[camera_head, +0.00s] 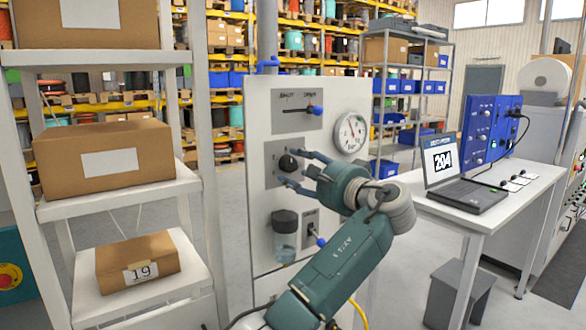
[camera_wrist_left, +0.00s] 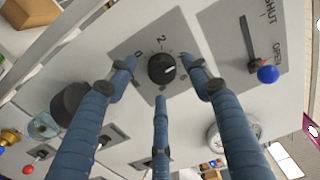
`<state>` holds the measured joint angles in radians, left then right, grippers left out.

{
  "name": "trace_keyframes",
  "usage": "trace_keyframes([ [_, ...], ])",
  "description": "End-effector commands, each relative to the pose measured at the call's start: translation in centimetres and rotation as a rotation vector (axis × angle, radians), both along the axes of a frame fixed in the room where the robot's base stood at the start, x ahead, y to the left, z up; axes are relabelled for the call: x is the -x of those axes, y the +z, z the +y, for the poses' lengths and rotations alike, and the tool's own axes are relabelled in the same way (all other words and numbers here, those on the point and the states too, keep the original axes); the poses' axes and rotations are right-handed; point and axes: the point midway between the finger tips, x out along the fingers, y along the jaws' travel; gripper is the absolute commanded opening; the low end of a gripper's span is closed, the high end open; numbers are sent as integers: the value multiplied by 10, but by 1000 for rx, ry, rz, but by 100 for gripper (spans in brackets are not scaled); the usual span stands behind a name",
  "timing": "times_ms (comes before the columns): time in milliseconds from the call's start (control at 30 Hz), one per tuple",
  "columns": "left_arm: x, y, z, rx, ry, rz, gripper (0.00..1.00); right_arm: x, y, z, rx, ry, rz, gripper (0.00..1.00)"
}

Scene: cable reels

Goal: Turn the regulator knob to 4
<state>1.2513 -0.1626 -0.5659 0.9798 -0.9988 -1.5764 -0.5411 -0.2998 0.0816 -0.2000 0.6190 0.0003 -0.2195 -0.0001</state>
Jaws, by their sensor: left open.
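The regulator knob (camera_head: 288,162) is a small black round knob on a grey plate (camera_head: 270,173) on the white panel. In the left wrist view the knob (camera_wrist_left: 162,69) has a white pointer mark on its right side. In the left wrist view the fingertips (camera_wrist_left: 160,76) stand around the knob with gaps visible. My right gripper is not seen.
A shut/open lever (camera_head: 315,110) with a blue tip sits above the knob and a pressure gauge (camera_head: 351,133) to its right. A glass bowl filter (camera_head: 285,234) and a small blue-tipped lever (camera_head: 320,241) are below. Shelves with boxes (camera_head: 104,157) stand left; a laptop table (camera_head: 510,180) stands right.

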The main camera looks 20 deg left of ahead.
Motion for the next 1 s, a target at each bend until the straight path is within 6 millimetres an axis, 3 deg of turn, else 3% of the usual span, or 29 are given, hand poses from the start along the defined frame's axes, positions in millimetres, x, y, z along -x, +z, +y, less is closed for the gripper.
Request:
trace_keyframes([
  [200, 30, 0, -39, 1, -4, 0, 50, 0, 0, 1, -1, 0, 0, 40],
  [400, 50, 0, -64, 1, -2, -1, 50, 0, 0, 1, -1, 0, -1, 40],
  [867, 58, 0, -72, 0, 2, 0, 50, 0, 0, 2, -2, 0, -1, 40],
  [1000, 50, -20, -70, 5, -14, 31, 50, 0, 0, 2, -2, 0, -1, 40],
])
